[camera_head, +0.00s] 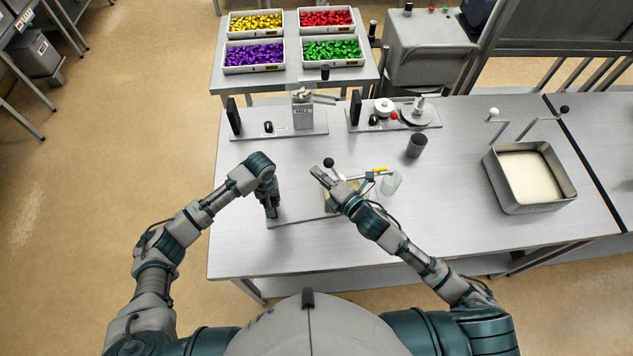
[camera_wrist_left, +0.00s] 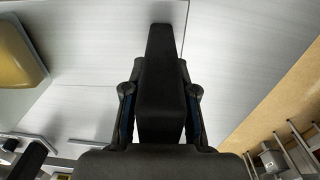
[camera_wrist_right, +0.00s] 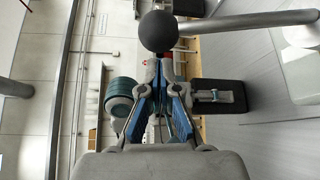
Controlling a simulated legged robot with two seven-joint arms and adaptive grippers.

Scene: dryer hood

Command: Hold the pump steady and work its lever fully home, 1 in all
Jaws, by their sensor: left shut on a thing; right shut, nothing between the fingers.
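The pump's base plate (camera_head: 290,222) lies near the front of the table, with much of the pump hidden by my right arm. My left gripper (camera_head: 271,208) is shut on the black upright block (camera_wrist_left: 160,85) at the plate's left end. The block stands between its fingers in the left wrist view. The lever's black ball knob (camera_head: 328,162) is just beyond my right gripper (camera_head: 317,172). In the right wrist view the knob (camera_wrist_right: 158,31) sits on a metal rod at the shut, empty fingertips (camera_wrist_right: 160,62). I cannot tell whether they touch.
A clear cup (camera_head: 391,183) and a dark cup (camera_head: 416,146) stand right of the pump. Two other fixtures (camera_head: 290,124) (camera_head: 415,118) stand behind. A metal basin (camera_head: 568,195) is at right. Parts bins (camera_head: 255,68) are on the far table. The front left table is clear.

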